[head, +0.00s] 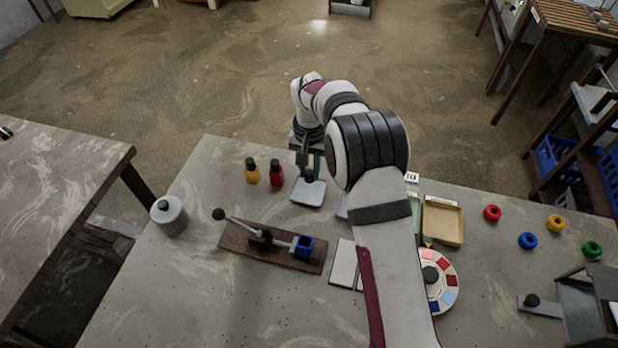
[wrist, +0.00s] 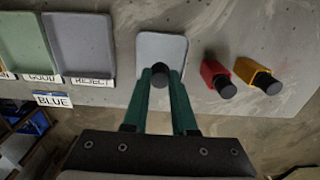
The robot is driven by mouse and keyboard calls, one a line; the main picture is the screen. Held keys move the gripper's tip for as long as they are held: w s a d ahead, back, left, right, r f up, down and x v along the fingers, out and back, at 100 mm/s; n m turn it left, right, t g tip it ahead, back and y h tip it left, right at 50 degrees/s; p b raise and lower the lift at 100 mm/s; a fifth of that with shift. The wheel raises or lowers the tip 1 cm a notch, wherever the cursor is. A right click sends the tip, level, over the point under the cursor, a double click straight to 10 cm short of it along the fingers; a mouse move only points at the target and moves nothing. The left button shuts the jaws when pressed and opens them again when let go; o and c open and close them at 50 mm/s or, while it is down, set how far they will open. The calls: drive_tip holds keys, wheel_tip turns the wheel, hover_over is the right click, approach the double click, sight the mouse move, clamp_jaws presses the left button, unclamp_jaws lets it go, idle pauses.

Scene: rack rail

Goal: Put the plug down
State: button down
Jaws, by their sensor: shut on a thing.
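My gripper (wrist: 160,76) has green fingers, shut on the plug (wrist: 159,77), of which mainly a round black end shows between the fingertips. The plug's body is mostly hidden. In the wrist view it appears over a small pale square tray (wrist: 162,45). In the head view my gripper (head: 309,172) points down at this tray (head: 308,197), near the table's far edge. I cannot tell whether the plug touches the tray. A red plug-like piece with a black top (head: 276,174) and a yellow one (head: 252,172) stand left of the tray.
A lever fixture with a blue socket (head: 303,247) lies in front of the tray, and a grey canister (head: 169,215) stands at left. The wrist view shows trays labelled GOOD (wrist: 28,50) and REJECT (wrist: 78,50). My arm covers part of the table's middle.

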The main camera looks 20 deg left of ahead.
sight(309, 180)
wheel_tip(309, 180, down, 4)
drive_tip(key=shift+a+f, duration=0.1)
drive_tip(key=shift+f, duration=0.15)
drive_tip(key=c, duration=0.7)
unclamp_jaws()
